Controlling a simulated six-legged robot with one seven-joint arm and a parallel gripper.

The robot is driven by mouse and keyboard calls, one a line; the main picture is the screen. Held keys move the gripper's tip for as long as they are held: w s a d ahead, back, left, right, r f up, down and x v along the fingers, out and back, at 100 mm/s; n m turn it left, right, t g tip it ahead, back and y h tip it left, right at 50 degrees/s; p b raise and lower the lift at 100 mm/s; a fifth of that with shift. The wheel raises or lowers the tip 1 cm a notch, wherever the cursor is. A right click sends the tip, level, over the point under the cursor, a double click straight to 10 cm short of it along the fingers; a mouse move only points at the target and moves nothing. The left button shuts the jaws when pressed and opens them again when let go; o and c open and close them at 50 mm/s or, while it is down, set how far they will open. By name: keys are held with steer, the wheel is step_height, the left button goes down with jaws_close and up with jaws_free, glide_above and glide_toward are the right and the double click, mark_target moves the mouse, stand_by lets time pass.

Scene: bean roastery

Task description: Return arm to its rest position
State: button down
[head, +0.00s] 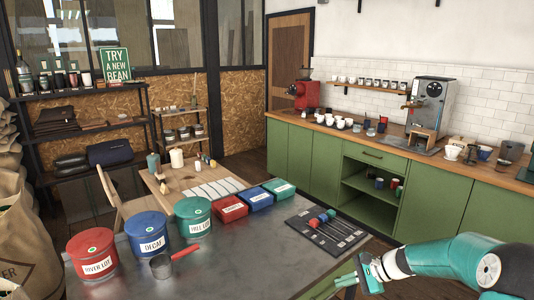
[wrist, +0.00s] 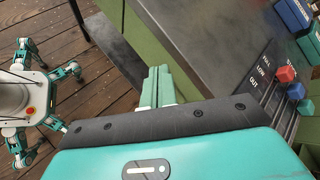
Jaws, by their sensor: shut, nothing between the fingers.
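My gripper (head: 346,282) is at the lower right in the head view, by the front edge of the metal-topped table (head: 225,268). In the wrist view its fingers (wrist: 157,88) lie together, shut and empty, pointing towards the table's green side. My teal and white arm (head: 455,258) reaches in from the right edge of the head view. Nothing is seen touching the fingers.
On the table are three round tins, red (head: 92,255), blue (head: 147,236) and green (head: 193,217), a scoop (head: 163,265), three small boxes, and a dark slotted board (head: 318,240) with coloured knobs. A green counter (head: 400,195) stands behind. Wooden floor (wrist: 100,100) lies left of the table in the wrist view.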

steer(key=s+a+r+n+g+h, duration=0.2)
steer(key=s+a+r+n+h, duration=0.25)
steer(key=s+r, duration=0.3)
steer(key=s+a+r+n+t+h, duration=0.1)
steer(key=s+r+n, duration=0.4)
steer(key=s, duration=0.7)
steer(key=s+a+r+n+t+h, duration=0.1)
steer(key=s+r+n+t+h, duration=0.2)
steer(key=s+r, duration=0.4)
steer(key=s+n+h, duration=0.1)
steer(key=s+n, duration=0.1)
steer(key=s, duration=0.2)
steer(key=shift+s+a, duration=0.4)
